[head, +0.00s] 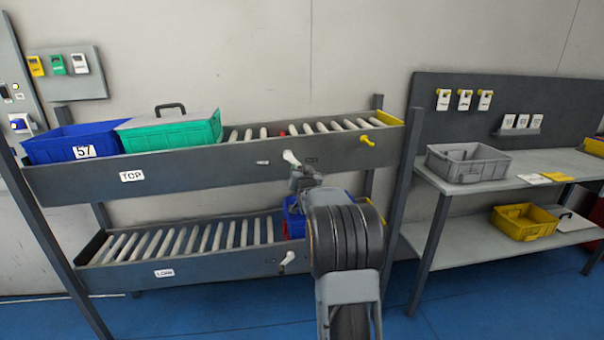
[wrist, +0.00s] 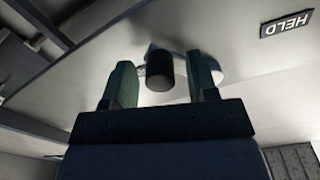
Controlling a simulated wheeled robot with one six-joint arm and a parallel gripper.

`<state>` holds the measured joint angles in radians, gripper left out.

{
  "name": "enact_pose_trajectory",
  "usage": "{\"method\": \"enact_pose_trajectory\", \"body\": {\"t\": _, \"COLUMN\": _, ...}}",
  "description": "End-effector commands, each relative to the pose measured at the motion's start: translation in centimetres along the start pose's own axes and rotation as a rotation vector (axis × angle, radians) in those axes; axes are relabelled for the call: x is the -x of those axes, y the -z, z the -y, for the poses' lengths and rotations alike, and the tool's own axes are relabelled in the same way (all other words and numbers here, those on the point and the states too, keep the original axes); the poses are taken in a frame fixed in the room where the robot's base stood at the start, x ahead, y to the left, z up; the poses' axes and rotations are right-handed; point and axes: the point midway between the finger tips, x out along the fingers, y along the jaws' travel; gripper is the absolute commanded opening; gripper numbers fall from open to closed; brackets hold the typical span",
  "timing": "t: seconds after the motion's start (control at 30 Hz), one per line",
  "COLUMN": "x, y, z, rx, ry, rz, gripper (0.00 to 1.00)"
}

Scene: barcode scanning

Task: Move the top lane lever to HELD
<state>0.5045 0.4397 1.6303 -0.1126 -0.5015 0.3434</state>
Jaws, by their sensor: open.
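The top lane (head: 200,165) is a grey roller rack with a TOP label. Its white lever (head: 291,158) sits on the front panel and points up and slightly left. My gripper (head: 298,174) is just below and in front of it. In the wrist view, my gripper (wrist: 162,76) is open, with green fingers on either side of the lever's dark round end (wrist: 160,72). I cannot tell whether they touch it. A dark HELD plate (wrist: 286,24) shows at the upper right there; in the head view a small dark plate (head: 312,160) sits right of the lever.
A blue crate (head: 60,147) marked 57 and a green case (head: 170,132) stand on the top lane's left. The lower lane has its own white lever (head: 287,258). A bench with a grey bin (head: 468,172) stands at right. Blue floor is clear in front.

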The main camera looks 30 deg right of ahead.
Motion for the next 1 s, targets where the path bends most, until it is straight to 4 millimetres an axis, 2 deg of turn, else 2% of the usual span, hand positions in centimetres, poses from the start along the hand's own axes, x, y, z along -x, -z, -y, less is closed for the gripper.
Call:
{"method": "enact_pose_trajectory", "body": {"t": 0.17, "x": 0.01, "y": 0.01, "z": 0.01, "rx": 0.0, "ry": 0.0, "rz": 0.0, "gripper": 0.53}}
{"method": "enact_pose_trajectory", "body": {"t": 0.73, "x": 0.03, "y": 0.02, "z": 0.0, "rx": 0.0, "ry": 0.0, "rz": 0.0, "gripper": 0.0}}
{"method": "enact_pose_trajectory", "body": {"t": 1.0, "x": 0.03, "y": -0.07, "z": 0.17, "rx": -0.003, "ry": 0.002, "rz": 0.0, "gripper": 0.0}}
